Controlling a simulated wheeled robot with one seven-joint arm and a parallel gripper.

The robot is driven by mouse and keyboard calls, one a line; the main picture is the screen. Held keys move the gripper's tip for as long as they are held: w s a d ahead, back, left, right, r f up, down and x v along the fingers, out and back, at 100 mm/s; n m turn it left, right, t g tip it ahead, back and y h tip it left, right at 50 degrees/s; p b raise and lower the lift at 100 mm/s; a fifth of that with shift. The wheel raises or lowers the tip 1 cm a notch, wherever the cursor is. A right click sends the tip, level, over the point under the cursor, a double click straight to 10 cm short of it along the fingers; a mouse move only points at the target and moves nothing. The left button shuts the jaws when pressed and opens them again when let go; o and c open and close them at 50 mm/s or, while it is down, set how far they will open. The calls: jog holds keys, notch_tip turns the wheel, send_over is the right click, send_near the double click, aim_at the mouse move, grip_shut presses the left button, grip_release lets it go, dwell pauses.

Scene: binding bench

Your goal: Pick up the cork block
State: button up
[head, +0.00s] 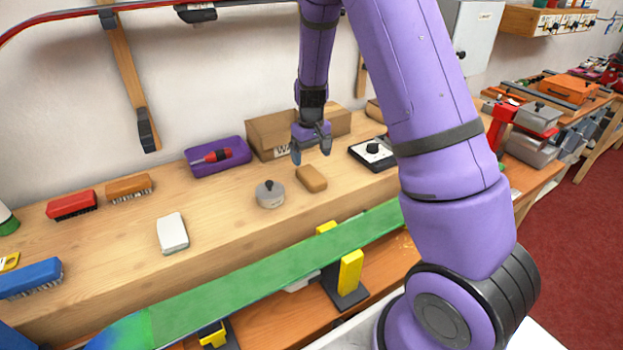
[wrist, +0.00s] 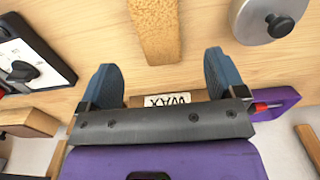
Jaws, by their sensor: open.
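The cork block (head: 311,178) is a small tan block lying on the wooden bench, right of a round grey metal tin with a black knob. In the wrist view the cork block (wrist: 155,28) shows its speckled top at the upper middle, cut off by the top edge. My gripper (head: 311,154) is above the bench, just behind and above the block. In the wrist view my gripper (wrist: 161,78) has its two blue-grey fingers wide apart with nothing between them. The block lies beyond the fingertips, roughly in line with the gap.
The round tin (head: 270,194) stands close left of the block. A black-framed white box with a knob (head: 372,153) sits to the right. A cardboard WAX box (head: 275,133) and a purple tray (head: 217,157) stand behind. A green board (head: 270,265) runs along the front.

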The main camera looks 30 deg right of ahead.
aim_at(311, 174)
jog(key=f, duration=0.8)
jog(key=shift+w+d, duration=0.15)
jog(key=shift+w, duration=0.1)
jog(key=c, duration=1.1)
notch_tip(311, 174, up, 10)
